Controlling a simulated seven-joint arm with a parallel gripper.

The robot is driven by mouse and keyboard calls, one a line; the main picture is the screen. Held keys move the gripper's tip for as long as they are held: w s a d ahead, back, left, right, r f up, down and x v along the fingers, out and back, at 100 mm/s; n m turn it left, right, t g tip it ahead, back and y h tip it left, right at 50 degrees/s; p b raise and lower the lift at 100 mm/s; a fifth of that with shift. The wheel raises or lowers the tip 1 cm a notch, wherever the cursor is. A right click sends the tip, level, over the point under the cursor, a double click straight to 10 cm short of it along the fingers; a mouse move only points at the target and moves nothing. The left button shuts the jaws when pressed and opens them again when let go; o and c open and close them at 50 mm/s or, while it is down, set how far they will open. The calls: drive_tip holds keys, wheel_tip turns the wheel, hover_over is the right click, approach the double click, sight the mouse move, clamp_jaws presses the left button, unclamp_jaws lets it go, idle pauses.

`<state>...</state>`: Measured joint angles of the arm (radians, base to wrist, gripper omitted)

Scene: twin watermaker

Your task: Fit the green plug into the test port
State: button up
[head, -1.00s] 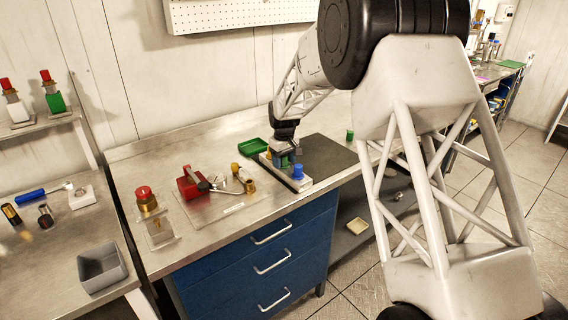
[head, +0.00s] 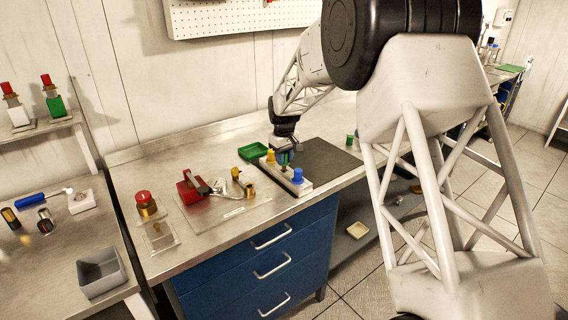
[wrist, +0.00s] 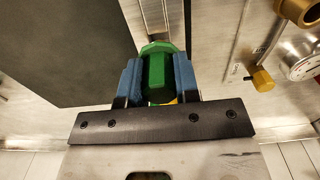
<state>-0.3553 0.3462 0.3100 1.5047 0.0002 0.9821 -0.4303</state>
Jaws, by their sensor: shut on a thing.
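The green plug (wrist: 157,75) is held between the two blue fingers of my gripper (wrist: 158,88) in the wrist view. In the head view my gripper (head: 284,152) is over the pale rack (head: 306,185), between a yellow plug (head: 270,157) and a blue plug (head: 298,175). A bit of green shows under the fingers there. I cannot tell whether the plug's lower end is clear of the rack. The test port is not clearly identifiable; brass fittings (head: 249,189) stand on a metal plate (head: 226,212) left of the rack.
A red block (head: 191,188) with a lever and a gauge (wrist: 304,67) are on the plate. A green tray (head: 253,151) lies behind the rack, a dark mat (head: 332,163) to its right. Another green piece (head: 350,139) stands beyond the mat. A red-capped brass fitting (head: 146,205) stands at left.

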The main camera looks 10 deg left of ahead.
drive_tip(key=shift+r, duration=3.45)
drive_tip(key=o, duration=0.3)
drive_tip(key=shift+c, duration=1.2)
drive_tip(key=s+a+f, duration=0.1)
drive_tip(key=s+a, duration=0.9)
drive_tip(key=s, duration=0.2)
drive_tip(key=shift+s+f, duration=0.15)
drive_tip(key=shift+f, duration=0.25)
